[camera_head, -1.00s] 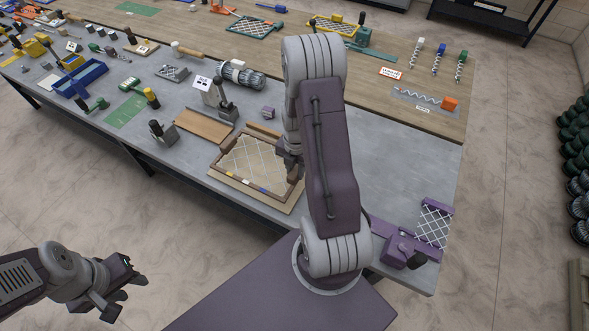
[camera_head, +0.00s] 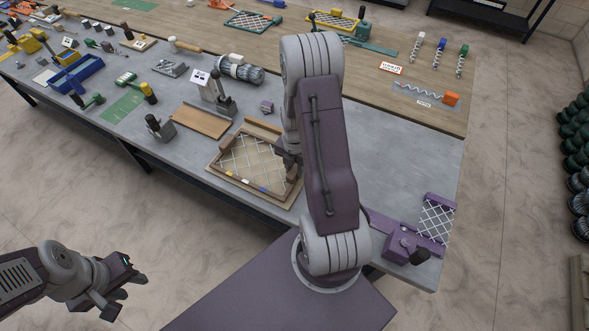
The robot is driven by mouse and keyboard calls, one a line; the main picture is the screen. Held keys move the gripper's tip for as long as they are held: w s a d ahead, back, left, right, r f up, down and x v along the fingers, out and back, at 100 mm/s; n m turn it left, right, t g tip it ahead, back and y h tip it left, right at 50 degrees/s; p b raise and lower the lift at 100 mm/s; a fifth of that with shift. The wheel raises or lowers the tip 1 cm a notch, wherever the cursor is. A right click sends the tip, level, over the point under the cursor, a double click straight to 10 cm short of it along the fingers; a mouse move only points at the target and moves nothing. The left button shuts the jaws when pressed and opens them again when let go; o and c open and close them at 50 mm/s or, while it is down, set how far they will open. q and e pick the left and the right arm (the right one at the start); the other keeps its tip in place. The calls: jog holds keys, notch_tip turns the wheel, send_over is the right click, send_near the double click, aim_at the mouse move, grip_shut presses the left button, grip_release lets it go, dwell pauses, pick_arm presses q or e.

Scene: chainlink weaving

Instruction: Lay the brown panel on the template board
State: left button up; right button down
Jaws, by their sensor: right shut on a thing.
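The brown panel (camera_head: 254,162), a pale wire mesh with a brown frame, lies over the tan template board (camera_head: 271,200) near the bench's front edge. The board shows as a rim around it, with small coloured marks along the front. Whether the panel rests flat on the board is hard to tell. My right gripper (camera_head: 289,159) is at the panel's right side, shut on its edge; my own arm hides most of the gripper and the panel's far right corner. My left gripper (camera_head: 122,291) hangs empty and open over the floor, away from the bench.
A flat brown plate (camera_head: 201,122) and a grey upright lever fixture (camera_head: 220,100) stand behind and left of the board. A purple fixture with mesh (camera_head: 435,222) sits at the bench's right end. Bare grey bench top (camera_head: 400,160) lies right of my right arm.

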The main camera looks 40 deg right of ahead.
jog(key=shift+f+b, duration=0.35)
jog(key=shift+f, duration=0.2)
jog(key=c, duration=1.1)
grip_release()
jog(key=shift+o, duration=0.2)
notch_tip(320, 180, up, 9)
jog(key=shift+r, duration=0.1)
